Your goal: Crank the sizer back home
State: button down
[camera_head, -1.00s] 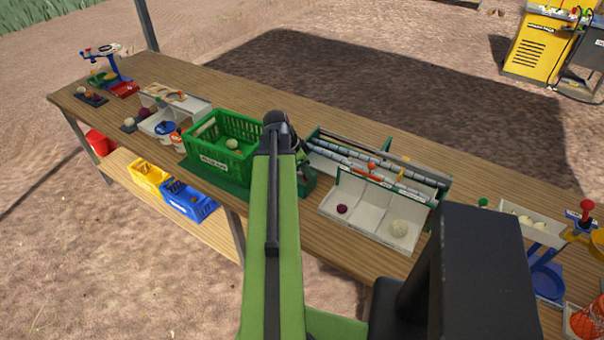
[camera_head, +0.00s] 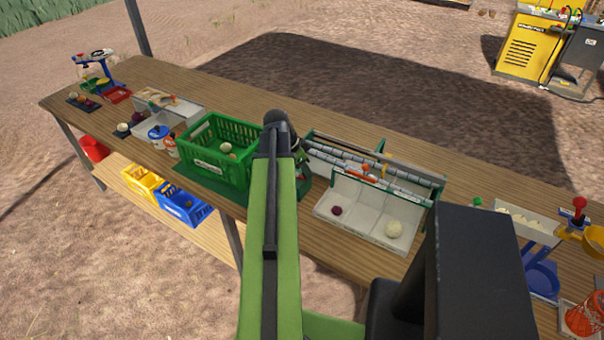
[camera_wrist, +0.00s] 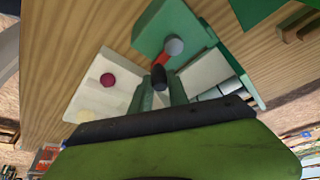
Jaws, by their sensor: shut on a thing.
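The sizer (camera_head: 375,213) stands on the bench right of my arm. It has grey rollers (camera_head: 365,165), green end plates and a pale tray in front with a dark red onion (camera_head: 337,211) and a larger white onion (camera_head: 394,229). In the wrist view its green end plate (camera_wrist: 188,22) carries a red crank arm (camera_wrist: 164,57) with a grey hub (camera_wrist: 175,46). My gripper (camera_wrist: 162,96) is shut on the dark crank handle (camera_wrist: 160,75) at the arm's end. In the head view my arm hides the crank and my fingertips.
A green crate (camera_head: 207,176) holding pale onions stands just left of my arm. A scale (camera_head: 97,65) is at the far left, and a white tray (camera_head: 530,225) is to the right. Yellow (camera_head: 142,182) and blue (camera_head: 181,205) crates sit on the lower shelf.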

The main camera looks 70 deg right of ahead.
jog(key=shift+w+d, duration=0.15)
jog(key=shift+d, duration=0.15)
jog(key=shift+w+d, duration=0.1)
jog(key=shift+d, duration=0.55)
jog(key=shift+w+d, duration=0.4)
jog(key=shift+d, duration=0.15)
